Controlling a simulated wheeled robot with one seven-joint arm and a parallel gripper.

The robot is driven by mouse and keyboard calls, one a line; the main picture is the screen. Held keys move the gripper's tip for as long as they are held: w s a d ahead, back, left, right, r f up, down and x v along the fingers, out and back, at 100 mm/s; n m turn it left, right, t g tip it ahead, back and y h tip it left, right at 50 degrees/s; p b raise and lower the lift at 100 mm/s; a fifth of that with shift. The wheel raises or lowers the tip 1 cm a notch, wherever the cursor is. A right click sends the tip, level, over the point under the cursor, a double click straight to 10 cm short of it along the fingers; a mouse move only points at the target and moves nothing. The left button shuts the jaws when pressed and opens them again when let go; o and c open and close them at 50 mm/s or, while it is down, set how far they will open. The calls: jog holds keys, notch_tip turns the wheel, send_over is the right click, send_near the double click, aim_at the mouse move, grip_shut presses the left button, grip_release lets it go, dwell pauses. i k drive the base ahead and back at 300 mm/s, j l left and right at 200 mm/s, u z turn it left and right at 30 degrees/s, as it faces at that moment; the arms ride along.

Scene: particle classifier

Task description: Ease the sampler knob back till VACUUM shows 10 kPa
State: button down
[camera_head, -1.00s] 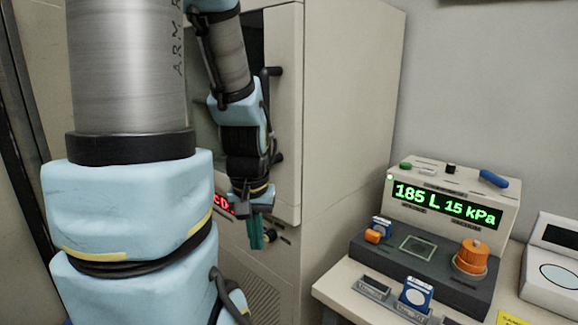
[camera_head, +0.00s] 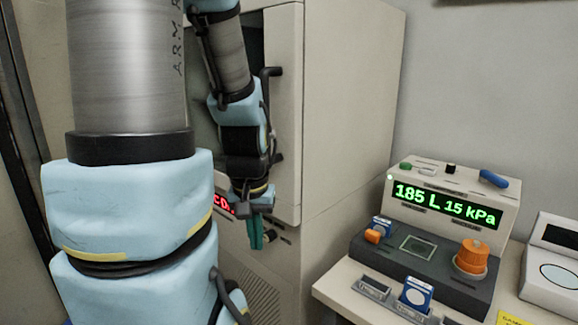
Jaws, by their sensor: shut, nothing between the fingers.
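The sampler (camera_head: 370,270) stands on the bench at the right, with a dark base and a cream display housing. Its green display (camera_head: 446,206) reads 185 L and 15 kPa. A large orange knob (camera_head: 471,257) sits upright on the right of the base. A smaller orange part (camera_head: 373,237) is on the left of the base; I cannot tell if it turns. My gripper (camera_head: 256,243) points down in front of the tall cabinet, well left of the sampler and apart from it. Its teal fingers are shut and empty.
The tall cream cabinet (camera_head: 345,110) with a dark handle and red display (camera_head: 223,205) stands behind my gripper. A blue and white box (camera_head: 415,295) is in a holder at the bench front. A white device (camera_head: 553,268) stands at the far right. Green and blue controls top the sampler.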

aim_at(450, 168)
jog(key=z, duration=1.05)
